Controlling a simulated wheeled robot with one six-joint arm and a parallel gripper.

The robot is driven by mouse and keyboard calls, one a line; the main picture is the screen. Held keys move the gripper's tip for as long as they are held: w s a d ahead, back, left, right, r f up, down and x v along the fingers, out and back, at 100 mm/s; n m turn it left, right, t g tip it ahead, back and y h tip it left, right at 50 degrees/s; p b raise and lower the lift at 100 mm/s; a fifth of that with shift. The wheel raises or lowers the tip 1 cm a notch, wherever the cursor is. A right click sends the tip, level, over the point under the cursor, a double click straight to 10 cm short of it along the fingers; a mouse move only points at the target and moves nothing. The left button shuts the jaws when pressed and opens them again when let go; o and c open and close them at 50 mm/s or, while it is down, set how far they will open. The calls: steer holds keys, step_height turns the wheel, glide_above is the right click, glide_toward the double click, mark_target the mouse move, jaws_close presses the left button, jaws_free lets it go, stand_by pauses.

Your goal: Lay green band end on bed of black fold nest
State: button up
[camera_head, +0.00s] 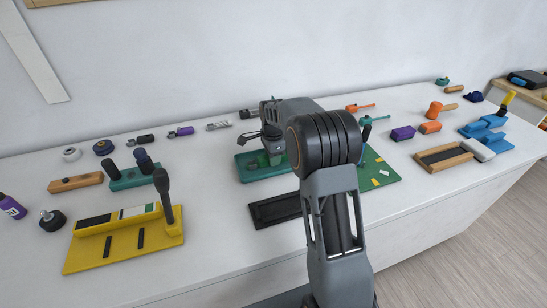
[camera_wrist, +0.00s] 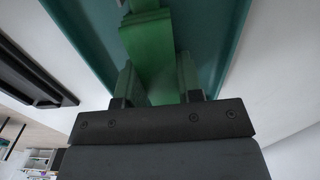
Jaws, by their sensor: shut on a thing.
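My gripper (camera_wrist: 156,82) is shut on a green band (camera_wrist: 148,55), which runs up between its fingers in the wrist view. The band's far end shows stepped or layered edges near the top of that view. In the head view my gripper (camera_head: 266,140) is over the teal tray (camera_head: 246,175), and my arm hides much around it. The teal tray also fills the wrist view's background (camera_wrist: 88,30). A black tray with a raised rim, which looks like the black fold nest (camera_head: 262,217), lies in front of the teal tray. It also shows at the left of the wrist view (camera_wrist: 30,72).
A yellow fixture (camera_head: 85,255) with an upright dark handle stands at the left. A green board (camera_head: 375,175) lies right of my arm, with a wooden-framed tray (camera_head: 430,162) beyond. Small tools line the back. The front of the white table is mostly clear.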

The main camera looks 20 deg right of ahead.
steer(key=shift+r+p, duration=2.25)
steer(key=shift+r, duration=0.75)
